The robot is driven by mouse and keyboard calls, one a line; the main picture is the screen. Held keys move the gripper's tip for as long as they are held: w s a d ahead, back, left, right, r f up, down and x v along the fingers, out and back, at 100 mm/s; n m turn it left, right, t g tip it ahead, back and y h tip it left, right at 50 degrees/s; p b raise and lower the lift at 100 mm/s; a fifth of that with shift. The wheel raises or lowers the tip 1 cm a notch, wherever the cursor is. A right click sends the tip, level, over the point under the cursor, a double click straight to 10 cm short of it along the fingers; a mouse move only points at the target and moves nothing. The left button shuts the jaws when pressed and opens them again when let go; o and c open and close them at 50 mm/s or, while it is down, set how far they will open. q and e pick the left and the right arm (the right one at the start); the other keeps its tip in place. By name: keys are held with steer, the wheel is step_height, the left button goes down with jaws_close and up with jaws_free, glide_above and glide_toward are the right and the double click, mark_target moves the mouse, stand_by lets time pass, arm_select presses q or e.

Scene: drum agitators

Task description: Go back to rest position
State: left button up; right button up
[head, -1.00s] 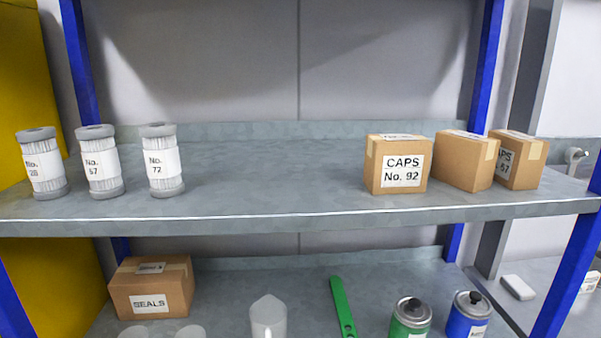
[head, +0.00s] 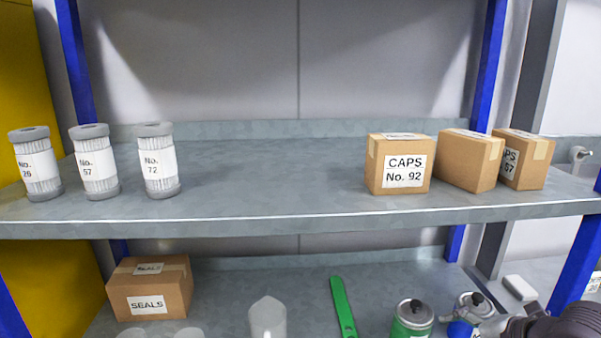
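Part of my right arm with its gripper (head: 490,326) shows at the bottom right corner, dark and grey, cut off by the picture's edge. It overlaps the blue can (head: 462,328) on the lower shelf in the picture. Its fingers are not clear enough to tell open from shut. I cannot see anything held in it. My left gripper is out of view.
The upper shelf (head: 280,190) bears three filter cartridges (head: 96,165) at left and three cardboard boxes (head: 400,165) at right, with a clear middle. Below are a SEALS box (head: 150,290), a clear scoop-like container (head: 267,318), a green tool (head: 342,305) and a green can (head: 411,320).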

steer(key=s+a+f+m+g+h, duration=0.2)
steer(key=s+a+f+m, duration=0.1)
steer(key=s+f+m, duration=0.75)
steer(key=s+a+f+m+g+h, duration=0.15)
steer(key=s+a+f+m, duration=0.25)
steer(key=s+f+m, duration=0.7)
step_height(320, 180, down, 26)
steer(key=s+n+g, duration=0.1)
steer(key=g, duration=0.1)
steer(key=s+d+f+g+b, duration=0.1)
steer(key=s+d+f, duration=0.2)
steer(key=s+f, duration=1.4)
steer(key=shift+f, duration=0.4)
